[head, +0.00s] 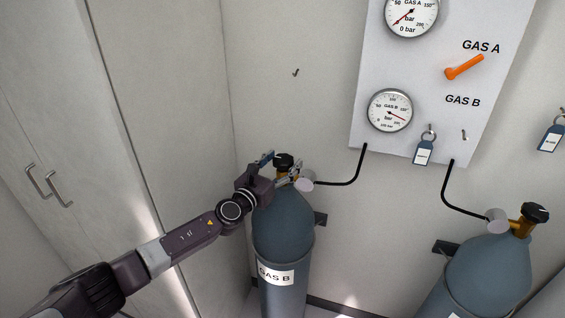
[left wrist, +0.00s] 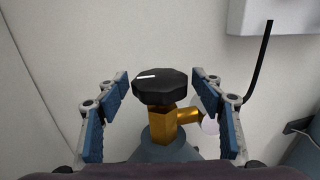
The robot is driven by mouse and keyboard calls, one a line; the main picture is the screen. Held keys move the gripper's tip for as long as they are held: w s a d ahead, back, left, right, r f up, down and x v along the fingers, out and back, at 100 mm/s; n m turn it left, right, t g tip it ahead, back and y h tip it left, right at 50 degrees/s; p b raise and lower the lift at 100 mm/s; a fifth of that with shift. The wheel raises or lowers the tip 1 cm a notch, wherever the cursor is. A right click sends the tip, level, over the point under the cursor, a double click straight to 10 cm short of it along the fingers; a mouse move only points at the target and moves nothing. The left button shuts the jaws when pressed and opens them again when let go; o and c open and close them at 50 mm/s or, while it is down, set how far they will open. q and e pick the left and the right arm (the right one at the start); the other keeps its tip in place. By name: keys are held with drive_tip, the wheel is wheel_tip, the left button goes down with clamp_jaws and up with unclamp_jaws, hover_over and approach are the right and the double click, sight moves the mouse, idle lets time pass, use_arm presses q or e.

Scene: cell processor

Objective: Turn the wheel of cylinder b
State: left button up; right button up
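Cylinder b (head: 284,225) is a blue-grey gas bottle labelled GAS B, standing upright against the wall. Its black wheel (head: 284,160) sits on top. In the left wrist view the wheel (left wrist: 161,86) has a white mark on its upper left and sits on a brass valve (left wrist: 166,126). My left gripper (head: 279,168) is at the wheel, with its fingers on either side. The left wrist view shows the fingers open, with a gap on both sides of the wheel. My right gripper is in neither view.
A second gas cylinder (head: 487,275) with a black wheel (head: 535,212) stands at the right. A wall panel (head: 425,95) carries gauges, an orange lever (head: 464,67) and a blue tag (head: 424,152). Black hoses link the panel to both cylinders. A cabinet door handle (head: 48,186) is at the left.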

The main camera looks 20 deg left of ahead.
use_arm(q)
drive_tip(key=c, duration=1)
drive_tip(key=shift+r+n+y+p, duration=0.15)
drive_tip(key=shift+n+y+p, duration=0.2)
drive_tip(key=shift+p, duration=0.35)
drive_tip(key=n+y+p, duration=0.2)
drive_tip(key=y+p, duration=0.1)
drive_tip(key=shift+d+r, duration=0.1)
drive_tip(key=shift+d, duration=0.1)
drive_tip(key=shift+n+y+p, duration=0.3)
drive_tip(key=shift+n+y, duration=0.05)
drive_tip(key=shift+y, duration=0.4)
drive_tip(key=n+y, duration=0.1)
drive_tip(key=y, duration=0.1)
drive_tip(key=shift+f+n+y, duration=0.25)
drive_tip(key=shift+n+y, duration=0.15)
drive_tip(key=n+y, duration=0.1)
drive_tip(key=g+y+b, duration=0.1)
drive_tip(key=shift+f+n+y, duration=0.2)
drive_tip(key=shift+n+y, duration=0.2)
drive_tip(key=n+g+y+b, duration=0.6)
drive_tip(key=y+b, duration=0.1)
drive_tip(key=b, duration=0.7)
drive_tip(key=shift+y, duration=0.4)
drive_tip(key=shift+r+n+g+b, duration=0.2)
drive_tip(key=shift+n+g+b, duration=0.25)
drive_tip(key=shift+b, duration=0.2)
drive_tip(key=shift+r, duration=0.1)
